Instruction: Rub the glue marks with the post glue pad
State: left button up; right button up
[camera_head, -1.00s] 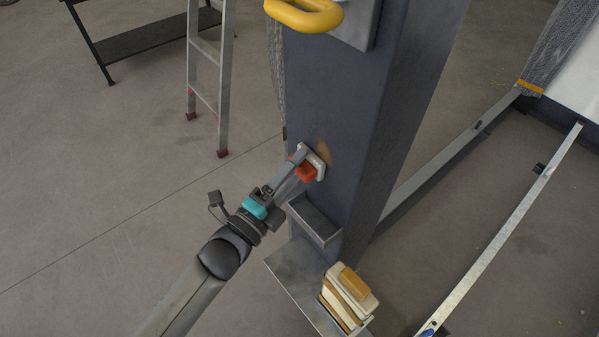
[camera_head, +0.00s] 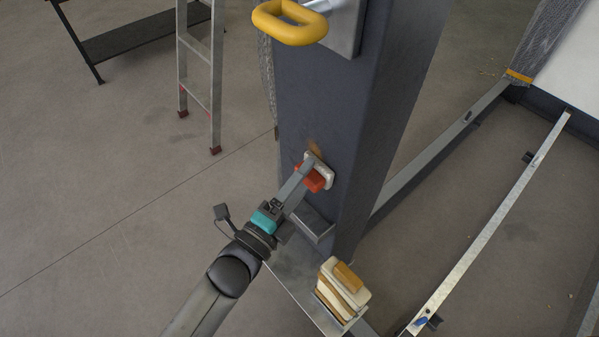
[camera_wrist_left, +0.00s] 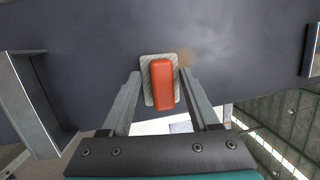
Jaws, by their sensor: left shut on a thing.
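The post glue pad, a pale plate with an orange-red handle (camera_head: 314,181), lies against the face of the dark blue-grey post (camera_head: 305,100). It also shows in the left wrist view (camera_wrist_left: 162,85). My left gripper (camera_head: 306,172) is shut on its handle, one finger on each side. A brownish glue mark (camera_head: 314,147) shows on the post just above the pad's upper edge; in the left wrist view the mark (camera_wrist_left: 187,58) is just right of the pad. Whatever lies under the pad is hidden. My right gripper is not in view.
An empty metal holder (camera_head: 311,224) juts from the post below the pad. Several cream and tan pads (camera_head: 343,288) stand in a stack at the post's foot. A yellow handle (camera_head: 290,22) juts out above. A ladder (camera_head: 197,85) stands to the left.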

aim_at(324, 173)
pick_arm(q)
jog(key=shift+s+d+r, duration=0.1)
jog(key=shift+s+d, duration=1.05)
jog(key=shift+s, duration=0.3)
jog(key=shift+r+p, duration=0.9)
jog(key=shift+p, duration=0.2)
jog(key=shift+w+a+f, duration=0.1)
jog(key=shift+w+a, duration=1.25)
jog(key=shift+w, duration=0.3)
jog(key=shift+w+a+b, duration=0.2)
jog(key=shift+w+a, duration=0.35)
jog(key=shift+w, duration=0.3)
jog(key=shift+w+a+b, duration=0.2)
jog(key=shift+w+a, duration=0.3)
jog(key=shift+w, duration=0.3)
jog(key=s+a+p, duration=0.1)
jog(key=s+a, duration=0.2)
jog(key=a, duration=0.2)
jog(key=shift+s, duration=0.3)
